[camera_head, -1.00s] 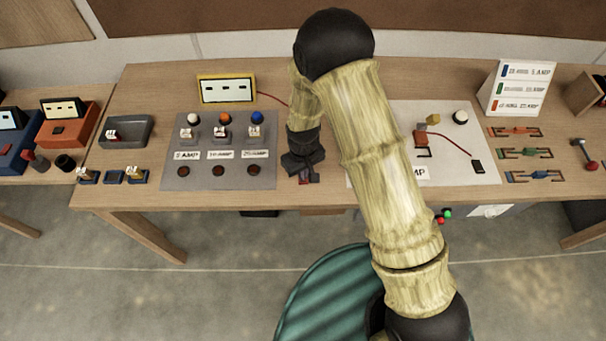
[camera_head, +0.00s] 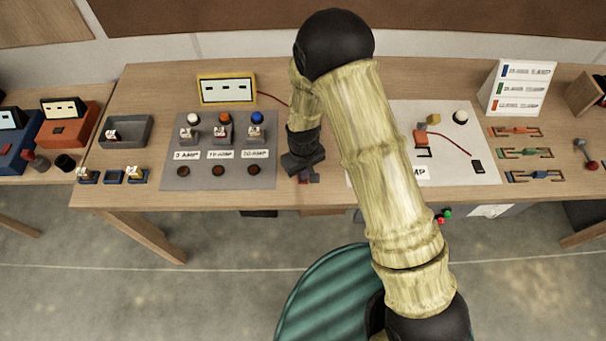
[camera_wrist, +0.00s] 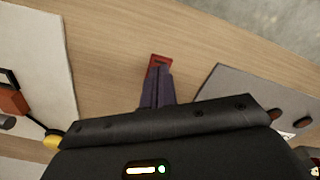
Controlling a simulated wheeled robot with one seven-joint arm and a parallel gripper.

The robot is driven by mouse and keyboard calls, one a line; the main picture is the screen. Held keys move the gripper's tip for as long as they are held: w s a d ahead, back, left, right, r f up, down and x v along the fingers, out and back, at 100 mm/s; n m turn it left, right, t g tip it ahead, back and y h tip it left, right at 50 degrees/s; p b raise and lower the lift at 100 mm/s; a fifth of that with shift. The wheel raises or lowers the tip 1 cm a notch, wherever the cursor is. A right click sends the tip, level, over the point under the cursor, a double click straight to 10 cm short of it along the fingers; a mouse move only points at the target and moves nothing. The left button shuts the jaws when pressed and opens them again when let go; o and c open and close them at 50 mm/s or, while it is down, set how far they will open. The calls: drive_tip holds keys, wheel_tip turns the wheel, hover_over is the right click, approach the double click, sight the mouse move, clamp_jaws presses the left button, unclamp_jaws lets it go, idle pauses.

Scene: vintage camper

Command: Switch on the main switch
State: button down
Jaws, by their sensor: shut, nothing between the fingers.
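My gripper (camera_head: 308,177) is shut and empty, pointing down at the table's front part, between the grey panel and the white board.
The grey panel (camera_head: 218,165) with several sockets and amp labels lies left of my gripper. The white board (camera_head: 455,147) with a red wire lies right, partly behind my arm. A yellow-framed meter (camera_head: 227,90) stands behind the panel.

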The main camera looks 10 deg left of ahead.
drive_tip(key=shift+f+b, duration=0.6)
drive_tip(key=shift+f, duration=0.3)
idle(0.4)
drive_tip(key=shift+r, duration=0.15)
drive_tip(key=shift+r+p, duration=2.4)
drive_tip(key=shift+r, duration=1.05)
drive_tip(key=w+d+r+m+b, duration=0.2)
drive_tip(key=d+r, duration=0.5)
drive_tip(key=d, duration=0.1)
drive_tip(key=s+d+r+m+t+b, duration=0.1)
drive_tip(key=s+d+r+m, duration=0.2)
drive_tip(key=d, duration=0.5)
drive_tip(key=s+d+r+m+t+b, duration=0.1)
drive_tip(key=s+d+r+m, duration=0.2)
drive_tip(key=s+d+r, duration=0.3)
drive_tip(key=d+r, duration=0.1)
drive_tip(key=d, duration=0.2)
drive_tip(key=shift+d+m+t+b, duration=0.3)
drive_tip(key=shift+b, duration=0.1)
